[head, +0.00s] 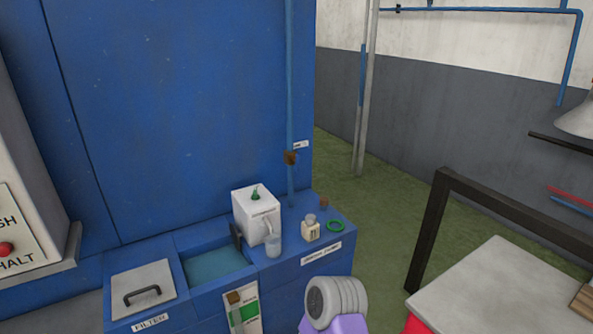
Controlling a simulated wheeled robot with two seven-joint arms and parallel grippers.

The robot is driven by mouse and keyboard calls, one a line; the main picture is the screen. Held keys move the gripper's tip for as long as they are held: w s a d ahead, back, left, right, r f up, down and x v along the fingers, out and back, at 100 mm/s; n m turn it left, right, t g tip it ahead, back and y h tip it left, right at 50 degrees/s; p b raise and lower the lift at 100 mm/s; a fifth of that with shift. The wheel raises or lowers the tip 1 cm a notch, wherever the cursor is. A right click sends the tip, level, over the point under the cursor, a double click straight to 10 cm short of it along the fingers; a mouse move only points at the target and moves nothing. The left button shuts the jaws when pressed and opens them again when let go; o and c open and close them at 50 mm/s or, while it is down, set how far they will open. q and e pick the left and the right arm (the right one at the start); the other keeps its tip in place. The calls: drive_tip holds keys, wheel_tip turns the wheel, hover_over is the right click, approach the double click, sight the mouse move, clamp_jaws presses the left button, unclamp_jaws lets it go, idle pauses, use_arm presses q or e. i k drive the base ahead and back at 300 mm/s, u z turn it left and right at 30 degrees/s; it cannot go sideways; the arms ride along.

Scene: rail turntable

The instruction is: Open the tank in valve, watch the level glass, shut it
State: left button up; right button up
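A thin blue vertical pipe (290,90) runs down the blue cabinet front. A small brown fitting (290,157) sits on it beside a white label (301,145) too small to read; I cannot tell its valve position. Below, an open blue tank (182,276) holds blue-green water (214,265). On its front a white and green plate (243,312) carries a brown piece at the top; it may be the level glass, but I cannot read a level. Neither gripper shows in the head view.
A white box (257,213) with a green top knob, a clear cup (273,245), a small labelled bottle (310,230) and a green ring (335,226) stand on the ledge. A grey lid (143,287) marked FILTER lies left. A pale table (500,290) stands right; green floor (385,210) is clear.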

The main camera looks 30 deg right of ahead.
sight(298, 161)
drive_tip(key=u, duration=0.15)
drive_tip(key=k, duration=0.4)
drive_tip(key=z, duration=1)
drive_tip(key=i, duration=0.7)
drive_tip(key=u, duration=0.05)
